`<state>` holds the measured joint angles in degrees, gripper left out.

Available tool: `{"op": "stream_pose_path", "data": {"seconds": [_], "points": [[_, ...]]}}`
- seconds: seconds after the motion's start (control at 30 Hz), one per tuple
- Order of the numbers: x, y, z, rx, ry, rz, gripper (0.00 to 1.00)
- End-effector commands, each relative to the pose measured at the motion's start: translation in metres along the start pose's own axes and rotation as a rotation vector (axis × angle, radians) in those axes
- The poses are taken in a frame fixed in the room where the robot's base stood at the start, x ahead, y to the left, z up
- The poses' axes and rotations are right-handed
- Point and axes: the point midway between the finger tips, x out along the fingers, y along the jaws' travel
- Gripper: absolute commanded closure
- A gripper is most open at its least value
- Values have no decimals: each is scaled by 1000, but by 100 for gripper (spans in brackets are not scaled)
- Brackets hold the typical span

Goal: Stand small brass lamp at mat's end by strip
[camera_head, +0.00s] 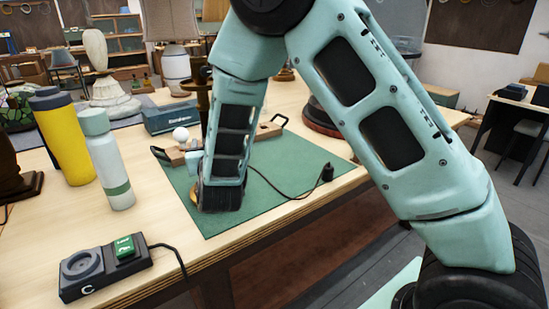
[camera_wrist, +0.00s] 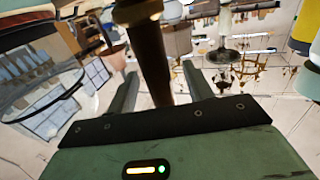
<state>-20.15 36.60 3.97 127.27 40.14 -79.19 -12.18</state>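A brass stem (camera_wrist: 152,60), seemingly the small brass lamp's, stands between my gripper's fingers (camera_wrist: 160,90) in the wrist view. The fingers are apart, with gaps showing on both sides of the stem. In the head view, a dark brass upright (camera_head: 202,98) shows just behind my forearm; most of it is hidden. The green mat (camera_head: 285,165) lies on the bench, partly under my arm. A black strip with a round socket and green switch (camera_head: 105,265) lies at the bench's front left.
A yellow bottle (camera_head: 65,140) and a pale bottle (camera_head: 107,165) stand left of the mat. A wooden tray with black handles (camera_head: 175,153) holds a white ball-shaped bulb (camera_head: 180,134). A black cord with a plug (camera_head: 327,172) lies across the mat. The mat's right part is otherwise clear.

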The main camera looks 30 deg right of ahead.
Motion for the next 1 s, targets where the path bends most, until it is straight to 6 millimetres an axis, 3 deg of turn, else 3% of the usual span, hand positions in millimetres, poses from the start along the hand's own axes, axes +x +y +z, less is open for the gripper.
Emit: {"op": "stream_pose_path", "data": {"seconds": [0.27, 0.87, 1.0], "points": [[-12, -1, 3, -2, -6, -2, 49], [-147, -1, 2, -1, -1, -6, 49], [-158, -1, -4, -4, -7, 0, 49]]}}
